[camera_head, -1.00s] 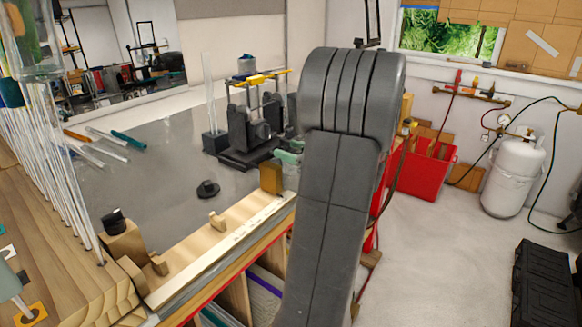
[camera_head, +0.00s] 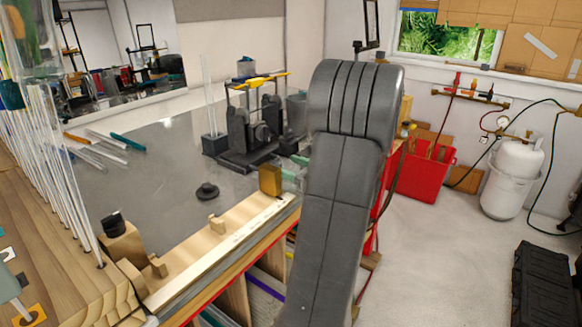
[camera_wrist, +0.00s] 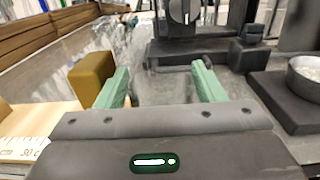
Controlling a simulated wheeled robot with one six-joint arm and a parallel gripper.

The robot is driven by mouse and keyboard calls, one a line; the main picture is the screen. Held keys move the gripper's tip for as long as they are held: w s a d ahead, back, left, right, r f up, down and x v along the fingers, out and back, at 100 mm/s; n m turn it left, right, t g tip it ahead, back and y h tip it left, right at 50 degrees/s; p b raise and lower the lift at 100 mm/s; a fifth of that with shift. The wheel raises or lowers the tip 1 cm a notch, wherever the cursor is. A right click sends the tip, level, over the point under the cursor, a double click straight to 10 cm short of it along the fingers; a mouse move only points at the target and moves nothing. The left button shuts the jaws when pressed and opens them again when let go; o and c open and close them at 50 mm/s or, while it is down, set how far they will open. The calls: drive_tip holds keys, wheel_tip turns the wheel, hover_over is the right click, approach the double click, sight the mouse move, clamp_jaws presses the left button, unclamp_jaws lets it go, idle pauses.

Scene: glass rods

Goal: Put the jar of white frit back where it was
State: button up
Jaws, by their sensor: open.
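I cannot pick out a jar of white frit for certain in either view. In the wrist view, a round grey-rimmed vessel (camera_wrist: 306,74) sits at the right edge on a dark base, partly cut off; I cannot tell its contents. My gripper (camera_wrist: 158,76) has two green fingers spread apart, with nothing held between them. It is low over the grey bench top, right of an ochre block (camera_wrist: 91,78). In the head view, part of the green fingers (camera_head: 296,163) shows beside my arm, which hides the rest.
A black clamp apparatus (camera_head: 255,135) with yellow bars stands just beyond my gripper. The ochre block also shows at the end of the wooden ruler strip (camera_head: 225,232). A black round knob (camera_head: 207,191) stands on the bench. Upright glass rods (camera_head: 60,170) line the left; loose rods lie behind.

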drive_tip(key=shift+r, duration=0.2)
drive_tip(key=b+v, duration=0.1)
drive_tip(key=v, duration=1.1)
